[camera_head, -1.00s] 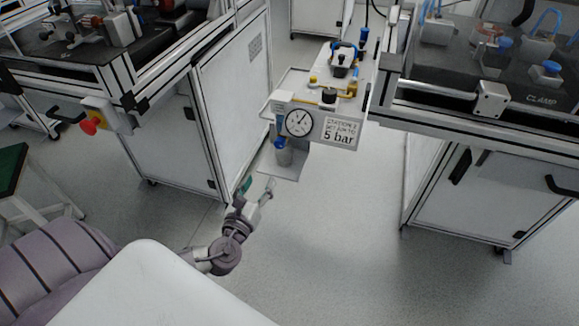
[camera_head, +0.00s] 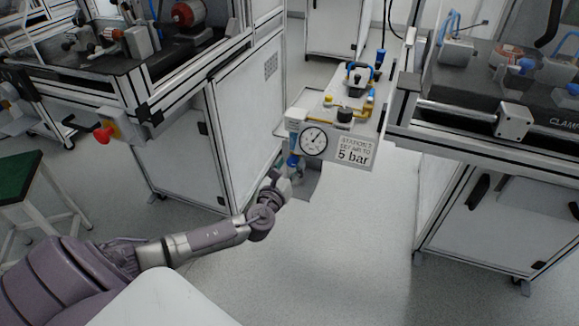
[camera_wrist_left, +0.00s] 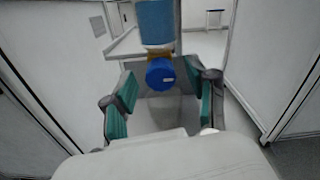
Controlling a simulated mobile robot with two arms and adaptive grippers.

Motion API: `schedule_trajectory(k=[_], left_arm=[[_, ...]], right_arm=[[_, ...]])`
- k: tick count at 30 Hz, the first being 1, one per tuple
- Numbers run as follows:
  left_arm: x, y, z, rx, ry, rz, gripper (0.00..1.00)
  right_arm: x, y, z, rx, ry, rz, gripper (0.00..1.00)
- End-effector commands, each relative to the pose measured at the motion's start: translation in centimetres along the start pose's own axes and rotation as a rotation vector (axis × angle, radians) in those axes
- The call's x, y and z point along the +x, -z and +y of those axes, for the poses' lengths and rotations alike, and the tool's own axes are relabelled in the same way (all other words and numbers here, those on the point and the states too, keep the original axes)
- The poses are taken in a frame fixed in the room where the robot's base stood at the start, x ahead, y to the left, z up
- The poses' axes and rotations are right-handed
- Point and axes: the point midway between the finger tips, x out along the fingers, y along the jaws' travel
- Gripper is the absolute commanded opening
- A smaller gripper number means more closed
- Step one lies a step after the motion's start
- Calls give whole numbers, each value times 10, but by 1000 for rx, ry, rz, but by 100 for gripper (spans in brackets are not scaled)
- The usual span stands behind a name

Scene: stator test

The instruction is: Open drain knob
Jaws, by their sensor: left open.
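The blue drain knob (camera_wrist_left: 160,74) hangs under a blue-and-brass filter bowl (camera_wrist_left: 155,22) in the left wrist view. My left gripper (camera_wrist_left: 165,92) is open, with its green-padded fingers on either side of the knob and apart from it. In the head view my left gripper (camera_head: 284,180) is just below the blue part (camera_head: 293,160) under the gauge panel, and its fingers are hard to make out there. My right gripper is not in view.
The panel carries a round pressure gauge (camera_head: 313,139) and a "5 bar" sign (camera_head: 354,152). White cabinets stand left (camera_head: 235,120) and right (camera_head: 480,215). A red knob (camera_head: 103,135) sticks out at left. The floor (camera_head: 345,250) between them is clear.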

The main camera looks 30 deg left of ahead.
Motion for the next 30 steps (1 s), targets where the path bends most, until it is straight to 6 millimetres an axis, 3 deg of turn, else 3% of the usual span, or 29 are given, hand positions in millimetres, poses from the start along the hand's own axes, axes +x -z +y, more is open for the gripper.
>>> schedule_trajectory(k=[7, 18, 30], left_arm=[[1, 0, 0, 0, 0, 1, 58], [0, 0, 0, 0, -1, 0, 0], [0, 1, 1, -79, -2, -1, 0]], right_arm=[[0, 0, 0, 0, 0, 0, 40], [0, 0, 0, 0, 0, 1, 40], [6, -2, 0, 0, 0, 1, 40]])
